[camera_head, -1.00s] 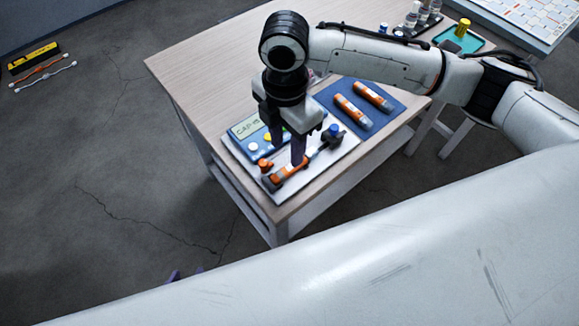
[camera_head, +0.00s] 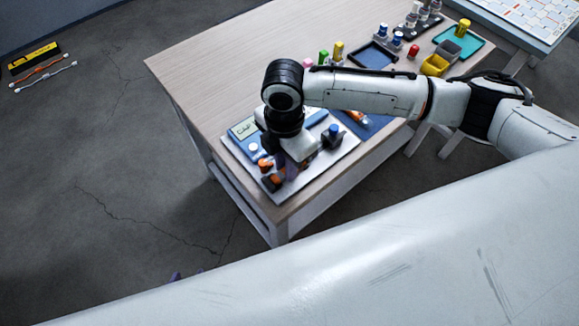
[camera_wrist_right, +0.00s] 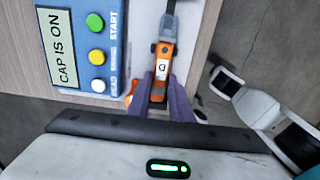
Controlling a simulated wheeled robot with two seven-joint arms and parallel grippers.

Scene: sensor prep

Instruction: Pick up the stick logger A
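An orange stick logger (camera_wrist_right: 158,88) with a white, sideways one-letter label and a dark end lies on the white board; I cannot read the letter surely. My right gripper (camera_head: 286,167) is down at it. In the right wrist view the purple fingers (camera_wrist_right: 161,92) flank the orange body closely, one on each side; whether they press on it is unclear. In the head view the gripper and wrist hide much of the logger. Only purple tips of my left gripper (camera_head: 187,276) show above my white arm, away from the table.
The white board (camera_head: 340,157) carries a blue device reading "CAP IS ON" (camera_wrist_right: 62,48) with buttons, and a dark clip with a blue knob (camera_head: 333,131). Another orange stick (camera_head: 357,117) lies on a blue mat, partly behind my arm. Coloured bottles and trays stand at the back.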

